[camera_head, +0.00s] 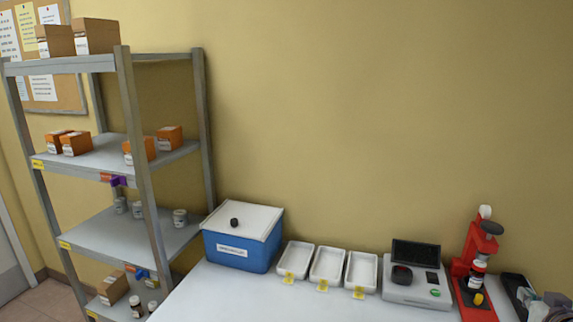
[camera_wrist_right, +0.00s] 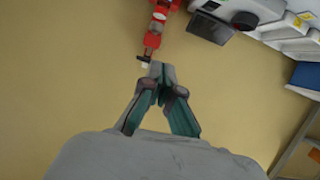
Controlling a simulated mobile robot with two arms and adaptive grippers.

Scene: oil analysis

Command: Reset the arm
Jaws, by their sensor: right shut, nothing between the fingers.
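My right gripper (camera_head: 545,302) shows at the lower right edge of the head view, beside the red stand device. In the right wrist view my right gripper (camera_wrist_right: 160,70) has its fingertips together with nothing between them. The yellow wall lies behind it there. My left gripper is in neither view.
A table (camera_head: 215,295) carries a blue box (camera_head: 225,250) with a white lid, several white trays (camera_head: 327,264), a grey device with a screen (camera_head: 415,290) and a red stand device (camera_head: 470,262). A grey shelf rack (camera_head: 110,235) with orange boxes and jars stands at left.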

